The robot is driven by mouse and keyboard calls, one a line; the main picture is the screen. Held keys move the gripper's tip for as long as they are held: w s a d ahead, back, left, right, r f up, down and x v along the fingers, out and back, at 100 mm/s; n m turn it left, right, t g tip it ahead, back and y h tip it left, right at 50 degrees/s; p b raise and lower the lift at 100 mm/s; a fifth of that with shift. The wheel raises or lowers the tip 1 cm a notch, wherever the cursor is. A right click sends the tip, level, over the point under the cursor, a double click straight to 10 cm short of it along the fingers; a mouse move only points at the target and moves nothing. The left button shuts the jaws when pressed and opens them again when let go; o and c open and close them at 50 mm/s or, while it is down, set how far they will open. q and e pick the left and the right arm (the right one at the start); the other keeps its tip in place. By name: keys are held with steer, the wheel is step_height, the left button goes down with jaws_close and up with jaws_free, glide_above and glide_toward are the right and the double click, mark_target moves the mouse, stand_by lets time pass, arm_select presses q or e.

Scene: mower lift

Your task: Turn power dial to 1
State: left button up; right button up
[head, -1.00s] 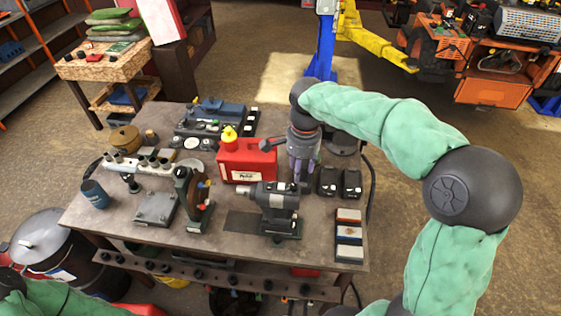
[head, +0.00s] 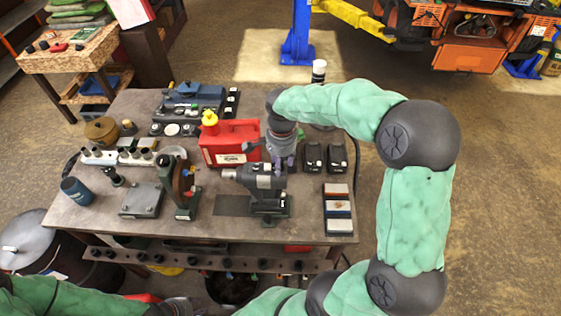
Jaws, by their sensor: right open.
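I cannot make out a power dial in the head view. A grey bench machine (head: 262,180) stands on a dark green base near the front middle of the workbench (head: 205,230). Another upright tool with a brown wheel (head: 184,178) stands to its left. My right gripper (head: 281,163) points down just behind the grey machine, beside the red canister (head: 230,144). It is open, and I see nothing held in it. The machine partly hides its tips, and I cannot tell whether they touch anything.
Two black chargers or batteries (head: 325,158) stand right of my right gripper. Colored blocks (head: 338,209) lie at the bench's right front. A blue cup (head: 76,190) and a flat grey plate (head: 141,200) are at the left. Open floor lies right of the bench.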

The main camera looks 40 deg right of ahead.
steer(key=shift+f, duration=0.2)
steer(key=shift+c, duration=0.3)
jaws_close()
